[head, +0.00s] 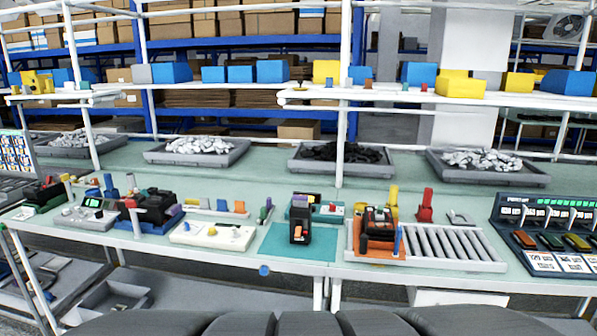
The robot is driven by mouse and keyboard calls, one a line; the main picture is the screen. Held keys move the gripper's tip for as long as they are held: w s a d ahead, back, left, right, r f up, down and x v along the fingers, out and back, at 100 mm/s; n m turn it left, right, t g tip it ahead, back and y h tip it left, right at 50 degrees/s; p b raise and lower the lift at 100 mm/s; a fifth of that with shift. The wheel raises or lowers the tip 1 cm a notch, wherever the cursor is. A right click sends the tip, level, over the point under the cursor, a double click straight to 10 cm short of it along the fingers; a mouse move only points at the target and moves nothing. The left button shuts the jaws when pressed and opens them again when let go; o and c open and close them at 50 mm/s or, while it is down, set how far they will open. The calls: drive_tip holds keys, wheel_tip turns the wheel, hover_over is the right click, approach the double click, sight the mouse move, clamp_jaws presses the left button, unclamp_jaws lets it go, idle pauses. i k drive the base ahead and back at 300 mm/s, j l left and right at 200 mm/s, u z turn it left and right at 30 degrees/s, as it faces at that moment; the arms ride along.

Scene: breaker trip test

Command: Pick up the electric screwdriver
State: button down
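I cannot pick out the electric screwdriver with certainty. Small upright tools stand along the bench, among them a green and purple one (265,211), a red one (426,206) and a yellow one (392,199); they are too small to identify. A black block with an orange switch (299,224), like a breaker, stands on a teal mat (276,246) at the bench front. Another black and red unit (378,223) sits in an orange fixture (376,247). My gripper does not show in this view.
A roller track (452,244) lies right of the orange fixture, and a dark test panel (545,212) stands far right. A white board (212,235) lies left of the mat. Grey trays (197,158) line the bench back. White uprights (344,95) and a bin shelf (420,98) rise behind.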

sight(129, 177)
drive_tip(key=k, duration=0.1)
drive_tip(key=u, duration=1.1)
drive_tip(key=z, duration=1.25)
drive_tip(key=u, duration=1.25)
